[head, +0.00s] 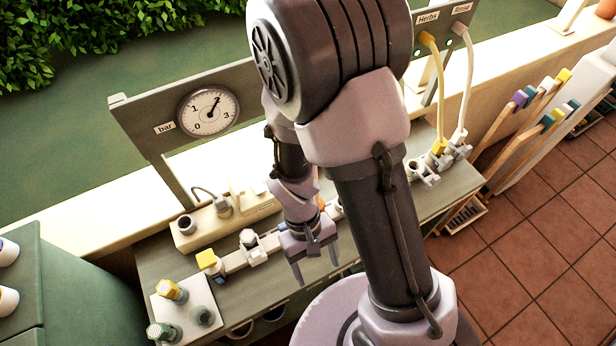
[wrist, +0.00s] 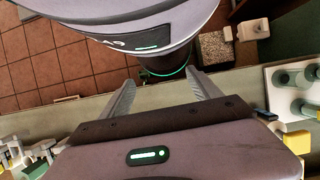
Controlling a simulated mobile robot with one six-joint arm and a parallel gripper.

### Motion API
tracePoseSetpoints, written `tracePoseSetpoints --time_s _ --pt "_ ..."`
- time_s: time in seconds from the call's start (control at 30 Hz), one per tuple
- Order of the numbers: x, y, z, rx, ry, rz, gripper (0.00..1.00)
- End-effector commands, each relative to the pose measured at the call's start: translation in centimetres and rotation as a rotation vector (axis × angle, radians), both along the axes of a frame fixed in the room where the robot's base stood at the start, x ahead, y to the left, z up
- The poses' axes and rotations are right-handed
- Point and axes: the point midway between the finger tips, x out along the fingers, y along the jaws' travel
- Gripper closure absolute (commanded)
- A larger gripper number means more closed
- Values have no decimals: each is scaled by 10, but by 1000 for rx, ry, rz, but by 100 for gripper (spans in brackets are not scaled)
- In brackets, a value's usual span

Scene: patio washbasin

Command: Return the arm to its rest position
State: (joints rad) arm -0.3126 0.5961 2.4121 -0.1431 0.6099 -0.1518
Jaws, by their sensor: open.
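My arm rises through the middle of the head view, bent, with its end hanging over the bench. My gripper (head: 316,268) points down above the front part of the grey-green bench (head: 165,262). Its two fingers are apart, and I see nothing held between them. In the wrist view my gripper (wrist: 162,88) also shows spread fingers, with my own arm link and base beyond them. My arm hides the middle of the bench and part of the fittings behind it.
A pressure gauge (head: 208,111) stands on a board behind the bench. A white plate (head: 187,312) with several capped fittings is at the front left. Yellow and white hoses (head: 438,85) hang at the right. Tiled floor (head: 540,230) lies open at the right.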

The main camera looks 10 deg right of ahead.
Motion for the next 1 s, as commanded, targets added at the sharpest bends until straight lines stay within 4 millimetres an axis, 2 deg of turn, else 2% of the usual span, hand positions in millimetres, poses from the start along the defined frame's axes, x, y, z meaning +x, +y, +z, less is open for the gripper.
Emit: tracePoseSetpoints --time_s 0.07,0.17,0.27,0.33,0.4,0.5,0.6,0.77,1.0 --pt "2 0 1 2 -9 -6 27" --pt "21 2 14 23 -86 -67 27" --pt "48 0 49 71 -246 -206 27" --pt "59 -6 80 114 -375 -322 27" --pt "61 -12 110 163 -500 -432 27" --pt "52 -20 145 233 -657 -564 27" --pt "40 -25 167 287 -767 -650 27" --pt "29 -27 182 324 -835 -702 27" --pt "29 -27 183 326 -836 -704 27"
